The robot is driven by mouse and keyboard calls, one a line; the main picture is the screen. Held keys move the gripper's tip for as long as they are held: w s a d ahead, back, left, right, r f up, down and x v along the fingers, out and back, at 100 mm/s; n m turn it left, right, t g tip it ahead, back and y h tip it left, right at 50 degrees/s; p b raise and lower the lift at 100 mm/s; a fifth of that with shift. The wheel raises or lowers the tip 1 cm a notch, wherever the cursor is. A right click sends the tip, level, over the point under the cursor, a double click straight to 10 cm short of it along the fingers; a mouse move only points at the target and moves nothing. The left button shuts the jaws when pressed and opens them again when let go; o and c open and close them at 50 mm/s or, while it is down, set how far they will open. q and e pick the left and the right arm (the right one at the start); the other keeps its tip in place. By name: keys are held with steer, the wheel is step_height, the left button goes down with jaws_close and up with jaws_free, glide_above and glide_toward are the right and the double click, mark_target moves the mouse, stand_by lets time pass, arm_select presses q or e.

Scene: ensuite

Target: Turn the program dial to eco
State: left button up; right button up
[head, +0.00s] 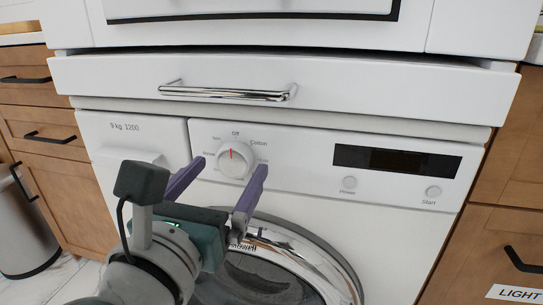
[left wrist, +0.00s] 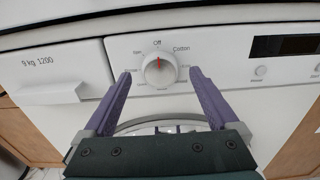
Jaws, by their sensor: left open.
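The program dial (head: 235,160) is a round white knob with a red pointer mark on the washing machine's front panel. The red mark points up at "Off" in the head view. The dial also shows in the left wrist view (left wrist: 159,71), with "Cotton" up and right of it. The other small labels are too small to read surely. My left gripper (head: 226,166) is open, with its purple fingers on either side of the dial; in the left wrist view (left wrist: 160,75) both fingers stand apart from it. My right gripper is not in view.
A dark display (head: 397,160) sits right of the dial, above a Power button (head: 348,183) and a Start button (head: 433,191). A chrome bar handle (head: 226,94) juts out above the panel. The round door (head: 310,262) is below. Wooden cabinets (head: 38,120) flank the machine.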

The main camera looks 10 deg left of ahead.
arm_select(q)
steer(key=shift+w, duration=0.7)
steer(key=c, duration=1.4)
